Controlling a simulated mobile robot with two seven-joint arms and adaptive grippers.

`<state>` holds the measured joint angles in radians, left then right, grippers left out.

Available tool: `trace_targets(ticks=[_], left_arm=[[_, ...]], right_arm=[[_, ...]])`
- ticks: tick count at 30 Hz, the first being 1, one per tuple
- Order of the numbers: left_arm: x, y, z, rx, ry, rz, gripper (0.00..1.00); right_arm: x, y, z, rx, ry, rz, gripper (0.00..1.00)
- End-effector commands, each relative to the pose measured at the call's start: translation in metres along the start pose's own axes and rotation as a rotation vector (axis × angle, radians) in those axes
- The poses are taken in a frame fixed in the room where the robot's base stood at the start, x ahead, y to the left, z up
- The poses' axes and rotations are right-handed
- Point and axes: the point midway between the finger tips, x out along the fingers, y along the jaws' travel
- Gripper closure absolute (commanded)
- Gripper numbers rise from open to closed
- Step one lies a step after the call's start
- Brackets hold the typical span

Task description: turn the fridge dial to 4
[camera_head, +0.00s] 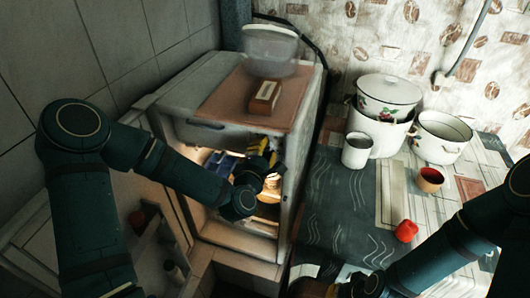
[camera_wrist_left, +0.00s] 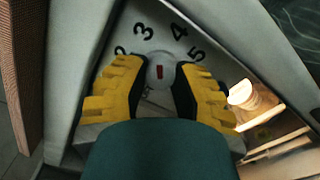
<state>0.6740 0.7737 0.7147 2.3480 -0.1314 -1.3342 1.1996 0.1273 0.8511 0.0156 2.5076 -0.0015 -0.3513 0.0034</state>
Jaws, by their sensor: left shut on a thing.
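The fridge (camera_head: 187,130) stands open and lit inside. Its dial (camera_wrist_left: 150,72) is a round pale knob with a short red mark, seen in the left wrist view. The numbers 2, 3, 4 and 5 arc around it. The red mark stands upright in that view, pointing roughly between 3 and 4. My left gripper (camera_wrist_left: 158,88) has its yellow fingers on both sides of the dial, shut on it. In the head view the left gripper (camera_head: 268,170) reaches into the upper fridge; the dial is hidden there. My right gripper is at the bottom edge, too cut off to judge.
The fridge door hangs open at the left, with items on its shelves. A small box (camera_head: 264,97) lies on the fridge's brown top. Enamel pots (camera_head: 443,137), a mug (camera_head: 357,150), a brown cup (camera_head: 429,179) and a red pepper (camera_head: 406,231) stand on the table at right.

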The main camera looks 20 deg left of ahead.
Motion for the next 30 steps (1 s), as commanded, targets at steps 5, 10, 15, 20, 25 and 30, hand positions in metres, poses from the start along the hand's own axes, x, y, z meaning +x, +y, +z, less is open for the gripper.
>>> trace_targets(ticks=[5,10,15,20,25,30], left_arm=[[0.001,-0.001,0.0,0.15,-0.001,0.005,1.0],[0.001,0.0,0.0,0.27,-0.002,0.006,1.0],[0.001,0.0,0.0,0.356,-0.001,0.006,1.0],[0.001,0.001,0.0,0.405,0.0,0.006,1.0],[0.001,0.002,0.0,0.427,0.0,0.005,1.0],[0.001,0.002,0.001,0.431,0.0,0.005,1.0]], right_arm=[[0.012,0.005,-0.001,-0.001,0.005,0.0,1.0],[0.021,0.008,-0.002,-0.001,0.01,0.001,1.0],[0.027,0.01,-0.003,-0.002,0.013,0.001,1.0],[0.03,0.011,-0.004,-0.002,0.015,0.001,1.0],[0.031,0.012,-0.004,-0.002,0.017,0.001,1.0],[0.031,0.012,-0.004,-0.002,0.017,0.001,1.0]])
